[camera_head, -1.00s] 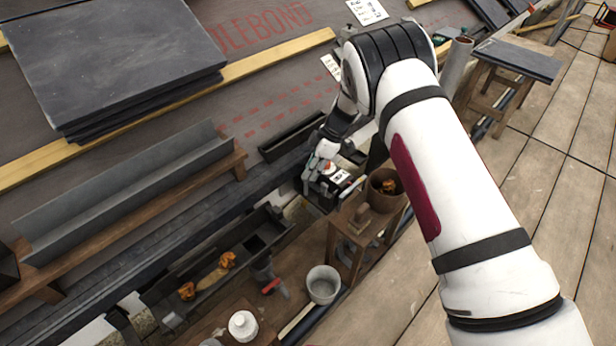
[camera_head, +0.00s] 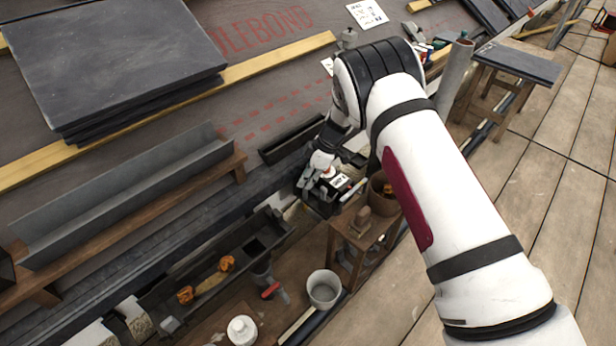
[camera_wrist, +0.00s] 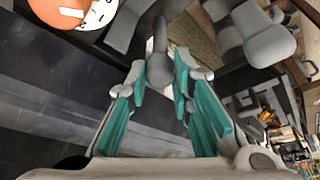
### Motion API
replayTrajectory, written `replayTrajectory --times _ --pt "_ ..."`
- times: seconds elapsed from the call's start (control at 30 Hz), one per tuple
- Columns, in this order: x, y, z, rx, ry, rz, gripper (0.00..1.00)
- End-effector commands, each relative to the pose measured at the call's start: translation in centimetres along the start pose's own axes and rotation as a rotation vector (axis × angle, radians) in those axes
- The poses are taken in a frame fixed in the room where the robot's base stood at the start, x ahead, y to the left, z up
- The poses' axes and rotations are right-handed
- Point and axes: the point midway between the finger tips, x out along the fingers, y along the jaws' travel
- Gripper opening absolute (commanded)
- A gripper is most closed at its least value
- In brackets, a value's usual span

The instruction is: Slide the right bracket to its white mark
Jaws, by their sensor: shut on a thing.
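My gripper (camera_head: 320,172) is beside the roof's lower edge, past the right end of the black gutter piece. In the wrist view its teal-padded fingers (camera_wrist: 166,92) are closed around a grey rounded stem, which looks like part of the right bracket (camera_wrist: 158,66). The stem stands between the fingertips, and the rest of the bracket is hard to make out. In the head view the hand and wrist hide the bracket. I cannot clearly make out its white mark in either view.
A black gutter length (camera_head: 160,291) holding orange leaves lies left of my gripper. A wooden stool (camera_head: 360,240) and a brown pot (camera_head: 380,190) stand close on the right. A grey bucket (camera_head: 324,288) sits below. Slates (camera_head: 115,60) are stacked upper left.

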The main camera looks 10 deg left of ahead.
Motion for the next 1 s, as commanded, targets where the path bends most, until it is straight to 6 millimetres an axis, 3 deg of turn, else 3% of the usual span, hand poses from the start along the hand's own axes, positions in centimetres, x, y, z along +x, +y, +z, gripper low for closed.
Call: replayTrajectory --times 0.2,0.5,0.53,0.87,1.0 --pt "0.7 -1.9 -1.7 -0.001 0.002 -0.005 0.0" --pt "0.8 -2.0 -1.9 -0.002 0.002 -0.005 0.0" --pt "0.8 -2.0 -1.9 -0.002 0.002 -0.005 0.28" --pt "0.6 -1.9 -1.8 -0.002 0.002 -0.003 0.29" --pt "-0.5 -1.8 -1.9 -0.001 0.003 0.0 0.29"
